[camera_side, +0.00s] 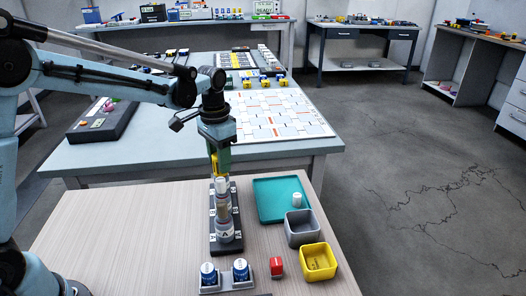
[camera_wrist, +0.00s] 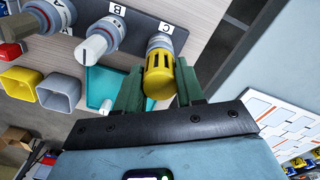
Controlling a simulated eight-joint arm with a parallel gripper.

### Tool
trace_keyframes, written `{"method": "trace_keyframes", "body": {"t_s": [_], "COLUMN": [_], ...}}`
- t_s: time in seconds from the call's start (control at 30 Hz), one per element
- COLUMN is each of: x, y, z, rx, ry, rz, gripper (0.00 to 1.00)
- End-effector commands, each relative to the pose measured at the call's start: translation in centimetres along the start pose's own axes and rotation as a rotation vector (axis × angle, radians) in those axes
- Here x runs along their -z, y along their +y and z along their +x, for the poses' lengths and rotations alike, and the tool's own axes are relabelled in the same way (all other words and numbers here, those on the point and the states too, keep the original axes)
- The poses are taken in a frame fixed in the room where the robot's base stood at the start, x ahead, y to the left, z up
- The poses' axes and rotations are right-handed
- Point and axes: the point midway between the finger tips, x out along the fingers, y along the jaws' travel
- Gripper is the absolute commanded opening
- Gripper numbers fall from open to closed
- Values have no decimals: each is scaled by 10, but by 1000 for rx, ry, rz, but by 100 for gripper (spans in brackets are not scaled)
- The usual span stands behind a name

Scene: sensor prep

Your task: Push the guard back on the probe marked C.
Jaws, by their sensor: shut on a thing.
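The probe marked C (camera_wrist: 160,43) stands at the end of a black rack (camera_wrist: 134,30), beside its C label. A yellow slotted guard (camera_wrist: 158,76) covers its end; I cannot tell how far on it sits. My gripper (camera_wrist: 158,88) has its green fingers on either side of the guard and is shut on it. The probe marked B (camera_wrist: 97,43) has a white tip. Another probe (camera_wrist: 50,17) stands beyond it. In the side view, my gripper (camera_side: 220,170) is over the rack's far end, and the probe marked A (camera_side: 224,231) is at the near end.
Right of the rack are a teal tray (camera_side: 268,208) with a white cap (camera_side: 297,199), a grey bin (camera_side: 302,230) and a yellow bin (camera_side: 318,264). The wooden table left of the rack is clear.

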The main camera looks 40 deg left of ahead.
Motion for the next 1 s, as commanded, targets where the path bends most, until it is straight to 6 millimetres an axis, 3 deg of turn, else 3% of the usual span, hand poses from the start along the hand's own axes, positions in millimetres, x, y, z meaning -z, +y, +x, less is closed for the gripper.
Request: {"method": "trace_keyframes", "body": {"t_s": [0.63,0.7,0.93,0.97,1.0], "x": [0,0,0,0,0], "y": [0,0,0,0,0], "z": [4,4,3,3,3], "rx": [0,0,0,0,0], "ry": [0,0,0,0,0], "rz": [0,0,0,0,0], "gripper": [21,14,13,39,45]}}
